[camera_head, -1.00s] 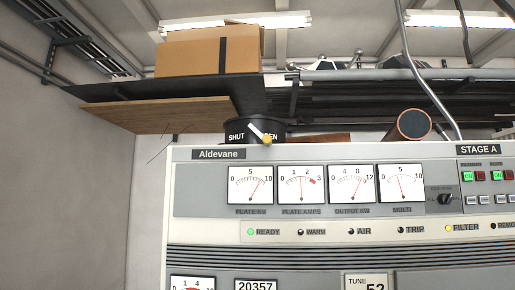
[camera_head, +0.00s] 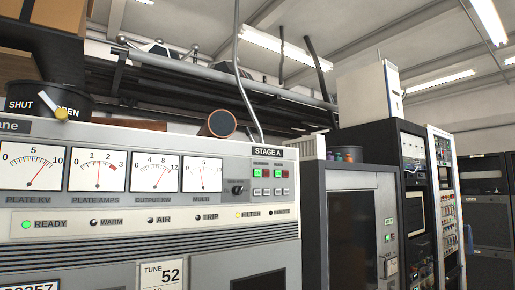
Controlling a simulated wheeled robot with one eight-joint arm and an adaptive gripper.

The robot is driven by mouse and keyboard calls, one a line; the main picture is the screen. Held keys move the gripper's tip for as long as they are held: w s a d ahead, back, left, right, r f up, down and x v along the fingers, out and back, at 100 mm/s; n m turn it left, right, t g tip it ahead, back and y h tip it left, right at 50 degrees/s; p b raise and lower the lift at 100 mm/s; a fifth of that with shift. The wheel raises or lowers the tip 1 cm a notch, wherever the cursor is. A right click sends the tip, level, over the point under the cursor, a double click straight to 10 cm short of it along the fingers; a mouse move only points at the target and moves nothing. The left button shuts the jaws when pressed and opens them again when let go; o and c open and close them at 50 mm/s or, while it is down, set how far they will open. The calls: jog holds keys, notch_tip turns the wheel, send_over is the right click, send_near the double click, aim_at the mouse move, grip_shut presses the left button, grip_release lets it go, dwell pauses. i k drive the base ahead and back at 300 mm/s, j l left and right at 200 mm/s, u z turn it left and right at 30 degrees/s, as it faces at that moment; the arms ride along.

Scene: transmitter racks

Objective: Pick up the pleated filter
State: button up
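I cannot surely make out the pleated filter. A small white ribbed object (camera_head: 313,147) stands on top of the grey cabinet in the middle right; it may be the filter, but it is too small to tell. A taller white box-like object (camera_head: 365,94) stands on the dark rack behind it, and no pleats show on it. My gripper is not in view.
Dark small items (camera_head: 345,153) stand on the grey cabinet (camera_head: 350,225). More racks stand right.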

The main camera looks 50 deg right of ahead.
aim_at(312, 147)
jog(key=z, duration=1.95)
